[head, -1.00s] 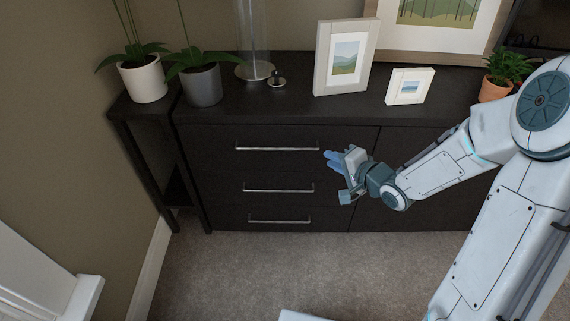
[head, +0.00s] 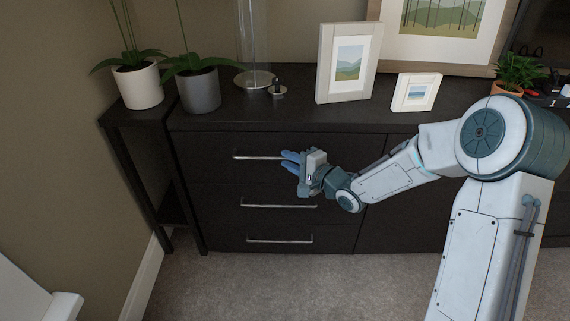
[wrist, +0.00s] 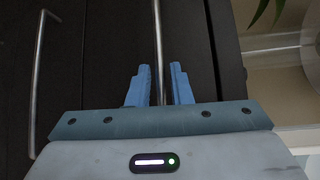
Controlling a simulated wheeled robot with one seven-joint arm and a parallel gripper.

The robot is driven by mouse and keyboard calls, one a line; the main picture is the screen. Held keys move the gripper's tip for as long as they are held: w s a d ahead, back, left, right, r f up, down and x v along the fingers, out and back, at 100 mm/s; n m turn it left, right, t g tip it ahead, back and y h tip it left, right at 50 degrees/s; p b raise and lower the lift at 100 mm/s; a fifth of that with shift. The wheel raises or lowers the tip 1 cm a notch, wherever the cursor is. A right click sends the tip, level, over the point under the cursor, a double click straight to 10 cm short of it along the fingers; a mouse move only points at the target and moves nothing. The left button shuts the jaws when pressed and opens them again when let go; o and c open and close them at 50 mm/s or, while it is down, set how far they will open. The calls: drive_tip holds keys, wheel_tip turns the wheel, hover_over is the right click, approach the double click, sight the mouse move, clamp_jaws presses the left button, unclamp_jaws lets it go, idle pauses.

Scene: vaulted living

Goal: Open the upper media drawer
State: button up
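The upper media drawer (head: 215,143) is the top one of three dark drawers on the left of the cabinet, and its front looks flush with the others. Its silver bar handle (head: 255,157) runs level across the front. My gripper (head: 288,160) is at the right part of this handle, its blue fingers pointing at the drawer. In the wrist view the handle (wrist: 157,40) passes between the two fingers of my gripper (wrist: 160,80), with gaps on both sides. The fingers are open. The handle's right end is hidden behind my gripper in the head view.
The middle handle (head: 278,206) and lower handle (head: 280,240) are below. Picture frames (head: 345,62), a glass cylinder (head: 254,40) and a small plant (head: 518,72) stand on the cabinet top. Carpet in front is clear.

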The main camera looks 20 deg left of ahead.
drive_tip(key=shift+x, duration=1.1)
clamp_jaws()
drive_tip(key=shift+s+d, duration=0.1)
